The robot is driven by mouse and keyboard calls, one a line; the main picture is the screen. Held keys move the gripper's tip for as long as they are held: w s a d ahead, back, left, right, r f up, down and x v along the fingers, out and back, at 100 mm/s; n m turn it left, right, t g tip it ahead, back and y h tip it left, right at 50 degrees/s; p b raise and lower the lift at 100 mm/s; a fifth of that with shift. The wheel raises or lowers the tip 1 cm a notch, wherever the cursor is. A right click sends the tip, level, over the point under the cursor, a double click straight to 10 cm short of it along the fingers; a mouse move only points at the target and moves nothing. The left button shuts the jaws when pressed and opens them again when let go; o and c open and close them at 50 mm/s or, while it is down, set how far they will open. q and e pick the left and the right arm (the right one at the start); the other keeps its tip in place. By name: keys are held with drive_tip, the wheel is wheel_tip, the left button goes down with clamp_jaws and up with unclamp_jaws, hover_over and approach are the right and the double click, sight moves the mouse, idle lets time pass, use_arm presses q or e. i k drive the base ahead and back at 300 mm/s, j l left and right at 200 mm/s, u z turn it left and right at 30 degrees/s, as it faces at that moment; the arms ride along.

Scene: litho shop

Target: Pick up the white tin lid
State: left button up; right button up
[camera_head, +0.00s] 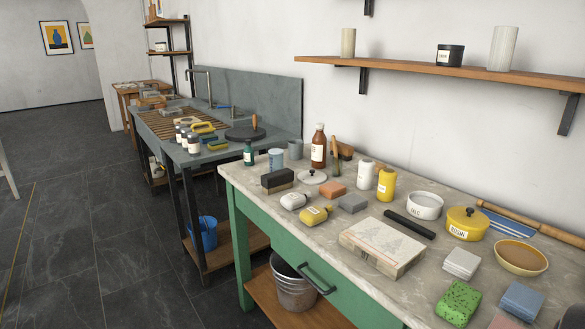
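A round white lid (312,177) with a small dark knob lies flat on the stone top of the green table (228,178), toward its left end. An open white round tin (425,206) with a label stands farther right on the same table. Neither of my grippers shows in the view.
A brown bottle (318,148) stands behind the lid, and white and yellow bottles (387,184) stand to its right. A large pale block (382,247) lies near the front edge. A yellow tin (467,223) and bowl (520,257) are at right. Dark floor (90,230) is open at left.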

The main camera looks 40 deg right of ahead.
sight(311, 177)
drive_tip(key=i, duration=0.95)
drive_tip(key=i+z, duration=0.1)
drive_tip(key=i, duration=0.85)
drive_tip(key=i+j, duration=0.15)
drive_tip(key=i, duration=0.75)
drive_tip(key=i+z, duration=0.15)
drive_tip(key=z, duration=2.9)
